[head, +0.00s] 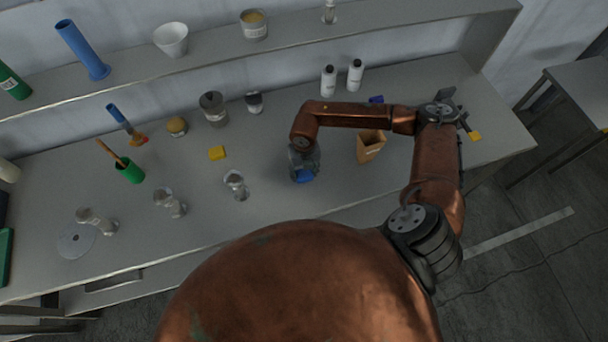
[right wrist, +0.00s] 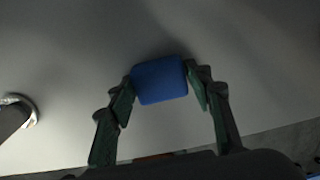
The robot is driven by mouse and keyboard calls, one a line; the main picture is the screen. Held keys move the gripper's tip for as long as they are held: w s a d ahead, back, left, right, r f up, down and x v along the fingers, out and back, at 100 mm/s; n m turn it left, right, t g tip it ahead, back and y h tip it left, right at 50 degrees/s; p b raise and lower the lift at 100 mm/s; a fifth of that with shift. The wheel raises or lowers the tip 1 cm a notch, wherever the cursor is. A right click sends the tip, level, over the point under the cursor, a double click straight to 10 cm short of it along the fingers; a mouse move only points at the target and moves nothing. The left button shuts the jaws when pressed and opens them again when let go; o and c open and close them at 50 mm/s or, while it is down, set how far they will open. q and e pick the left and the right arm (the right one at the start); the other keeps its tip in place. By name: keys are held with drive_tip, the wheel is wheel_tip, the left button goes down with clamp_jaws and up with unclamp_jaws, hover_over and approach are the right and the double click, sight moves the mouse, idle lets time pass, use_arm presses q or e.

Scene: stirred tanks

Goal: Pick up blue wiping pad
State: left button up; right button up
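The blue wiping pad (head: 304,177) is on or just above the bench, near the front edge, under my right gripper (head: 303,165). In the right wrist view the pad (right wrist: 159,80) sits between the two fingertips of the right gripper (right wrist: 160,78), and both tips appear to touch its sides. The gripper looks shut on the pad. I cannot tell whether the pad is lifted off the surface. My left gripper is not in view.
A brown open box (head: 370,146) stands right of the gripper. A glass flask (head: 236,185) stands to its left, and a yellow pad (head: 217,153) lies farther left. Two white bottles (head: 328,80) stand behind. A shelf (head: 300,48) runs along the back.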

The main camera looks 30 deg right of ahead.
drive_tip(key=shift+c, duration=0.9)
drive_tip(key=c, duration=0.3)
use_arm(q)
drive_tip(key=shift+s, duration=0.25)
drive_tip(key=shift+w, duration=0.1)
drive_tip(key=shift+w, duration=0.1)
use_arm(e)
drive_tip(key=shift+r, duration=0.15)
